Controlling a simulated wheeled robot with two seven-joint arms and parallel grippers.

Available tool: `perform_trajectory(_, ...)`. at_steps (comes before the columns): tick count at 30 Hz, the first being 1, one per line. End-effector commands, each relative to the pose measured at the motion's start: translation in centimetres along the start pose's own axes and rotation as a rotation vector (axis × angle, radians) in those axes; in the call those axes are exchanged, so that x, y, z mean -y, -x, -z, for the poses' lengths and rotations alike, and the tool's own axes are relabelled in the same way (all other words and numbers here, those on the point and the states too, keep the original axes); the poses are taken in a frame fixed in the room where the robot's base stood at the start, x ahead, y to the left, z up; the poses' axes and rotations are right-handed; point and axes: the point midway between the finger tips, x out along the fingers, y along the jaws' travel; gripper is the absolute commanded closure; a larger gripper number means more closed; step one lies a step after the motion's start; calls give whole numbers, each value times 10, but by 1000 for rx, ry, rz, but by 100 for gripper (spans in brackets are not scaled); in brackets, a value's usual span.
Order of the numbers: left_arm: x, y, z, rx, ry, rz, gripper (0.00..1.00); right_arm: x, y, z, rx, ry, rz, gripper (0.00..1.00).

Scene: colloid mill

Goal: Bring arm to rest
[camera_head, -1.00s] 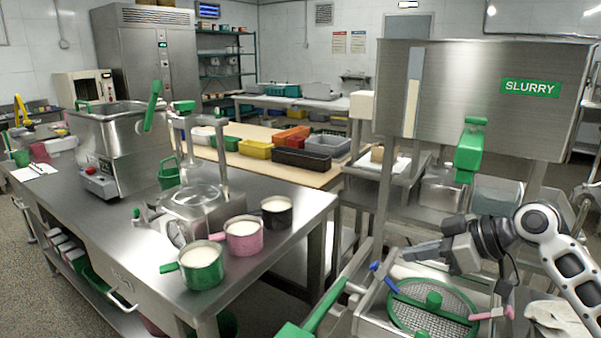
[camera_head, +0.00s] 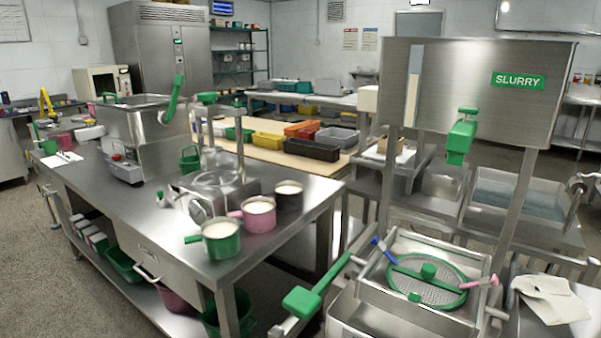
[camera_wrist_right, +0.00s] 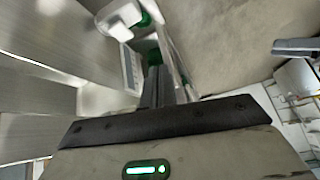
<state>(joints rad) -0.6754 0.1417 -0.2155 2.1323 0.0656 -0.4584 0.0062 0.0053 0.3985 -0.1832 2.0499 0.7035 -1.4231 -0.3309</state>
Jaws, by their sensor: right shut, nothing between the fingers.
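My right arm and gripper are not in the head view. In the right wrist view my right gripper (camera_wrist_right: 157,76) shows as two dark fingers close together. It is shut and holds nothing. Metal surfaces and a green part lie beyond its fingers, but I cannot tell how near they are. My left arm and gripper are in neither view.
A steel SLURRY tank (camera_head: 465,90) stands at right above a framed round green sieve (camera_head: 428,297). A green-handled lever (camera_head: 302,301) sticks out at the front. A steel bench (camera_head: 130,200) at left holds a mill (camera_head: 140,130) and green (camera_head: 221,241), pink (camera_head: 259,215) and black (camera_head: 289,197) pots.

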Motion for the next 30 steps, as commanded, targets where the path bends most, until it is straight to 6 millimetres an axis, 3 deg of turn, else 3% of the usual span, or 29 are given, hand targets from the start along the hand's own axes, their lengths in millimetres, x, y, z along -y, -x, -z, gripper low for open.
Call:
perform_trajectory(1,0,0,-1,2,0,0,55,21,-2,-22,35,-55,-21,100)
perform_trajectory(3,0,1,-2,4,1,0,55,36,1,-45,77,-126,-72,100)
perform_trajectory(8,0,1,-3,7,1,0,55,60,18,-88,156,-277,-185,100)
perform_trajectory(15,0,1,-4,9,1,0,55,83,59,-141,261,-496,-359,100)
perform_trajectory(21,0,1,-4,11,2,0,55,73,23,-121,80,-440,-354,100)
perform_trajectory(30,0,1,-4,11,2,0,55,74,-18,-94,-242,-389,-345,100)
